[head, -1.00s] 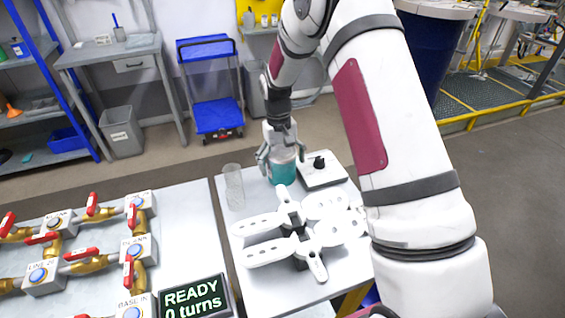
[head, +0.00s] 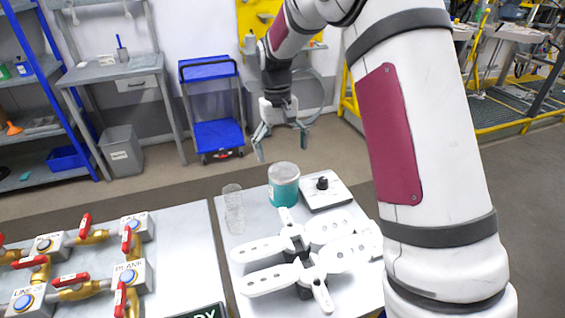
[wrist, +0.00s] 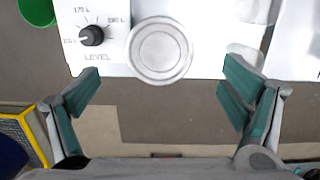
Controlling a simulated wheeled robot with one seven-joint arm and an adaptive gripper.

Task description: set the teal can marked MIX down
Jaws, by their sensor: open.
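The teal can (head: 283,184) stands upright on the small grey-white table, between a clear cylinder and a white dial box. No MIX marking can be read on it. In the wrist view its round pale top (wrist: 161,50) shows beyond my fingertips, at the table's edge side. My gripper (head: 281,150) is open and empty, raised above and behind the can and apart from it. In the wrist view my gripper's teal-padded fingers (wrist: 160,88) are spread wide with nothing between them.
The dial box (head: 325,191), marked LEVEL, stands right of the can. The clear cylinder (head: 233,208) stands left. White paddle-shaped parts (head: 300,250) lie in front. A valve panel (head: 90,262) is at left, beside a display edge (head: 205,312).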

